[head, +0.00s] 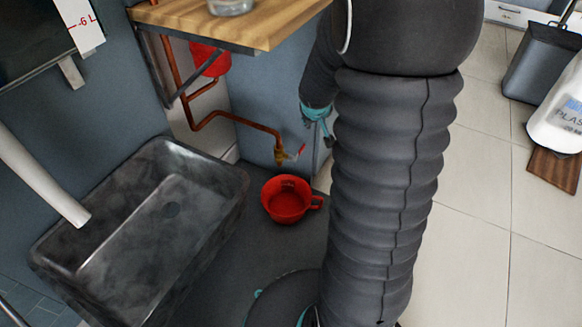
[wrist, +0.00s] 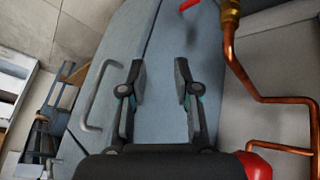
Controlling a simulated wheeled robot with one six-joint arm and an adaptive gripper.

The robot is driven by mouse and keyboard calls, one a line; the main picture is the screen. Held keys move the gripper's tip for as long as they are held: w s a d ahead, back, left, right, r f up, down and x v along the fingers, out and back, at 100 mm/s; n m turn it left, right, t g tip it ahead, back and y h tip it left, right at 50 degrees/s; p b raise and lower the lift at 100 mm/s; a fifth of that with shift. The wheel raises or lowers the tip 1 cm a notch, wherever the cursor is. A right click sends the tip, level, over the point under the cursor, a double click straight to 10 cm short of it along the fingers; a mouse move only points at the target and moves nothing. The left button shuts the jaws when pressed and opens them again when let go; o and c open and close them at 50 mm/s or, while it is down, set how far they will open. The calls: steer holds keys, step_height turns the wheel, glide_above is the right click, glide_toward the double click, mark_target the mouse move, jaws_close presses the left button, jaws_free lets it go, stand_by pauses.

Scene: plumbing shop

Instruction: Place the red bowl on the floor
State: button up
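The red bowl (head: 284,204), with a loop handle on its right side, stands upright on the dark counter to the right of the sink. It looks empty. My gripper (head: 326,130) is above and behind the bowl, near the blue-grey wall panel, and partly hidden by my arm. In the wrist view my gripper (wrist: 158,82) has its two fingers spread apart with nothing between them. A red rounded object (wrist: 257,166) shows at the lower right there; I cannot tell whether it is the bowl.
A dark stone sink (head: 105,262) fills the left. A wooden shelf (head: 270,22) juts out above, with a red container (head: 210,62) beneath it. A copper pipe (head: 245,121) ends in a red-handled valve. Tiled floor (head: 465,215) is clear at right, near a grey bin (head: 540,65).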

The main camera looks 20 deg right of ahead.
steer(key=s+a+r, duration=0.9)
steer(key=s+r, duration=0.2)
steer(key=r, duration=0.1)
steer(key=s+a+r+y, duration=0.3)
steer(key=s+a, duration=0.6)
steer(key=s, duration=0.5)
steer(key=shift+s+a, duration=0.3)
